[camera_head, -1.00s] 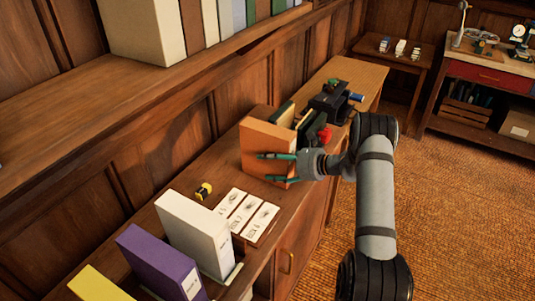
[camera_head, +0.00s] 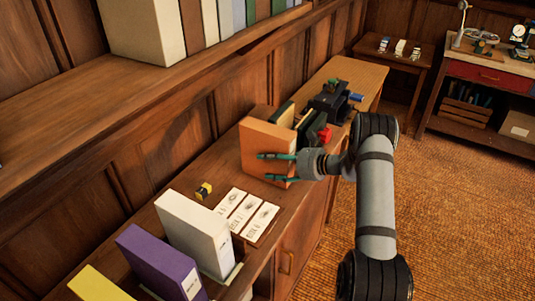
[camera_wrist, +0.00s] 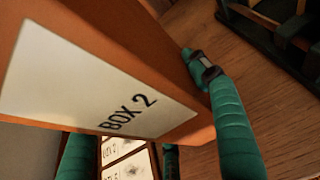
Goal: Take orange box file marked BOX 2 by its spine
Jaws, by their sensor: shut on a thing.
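The orange box file (camera_head: 266,142) stands upright on the long wooden cabinet in the head view. In the wrist view its spine, with a white label reading BOX 2 (camera_wrist: 95,95), fills the upper left. My gripper (camera_head: 277,167) is shut on the box file at its spine end. Its green fingers lie on either side of the file in the wrist view (camera_wrist: 150,130). The far side of the file is hidden in the head view.
Printed cards (camera_head: 246,213) and a small yellow-black object (camera_head: 204,190) lie in front of the file. White (camera_head: 197,232) and purple (camera_head: 160,262) box files stand nearer. Dark files and a red item (camera_head: 325,134) stand close behind. An upper shelf (camera_head: 120,105) runs along the left.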

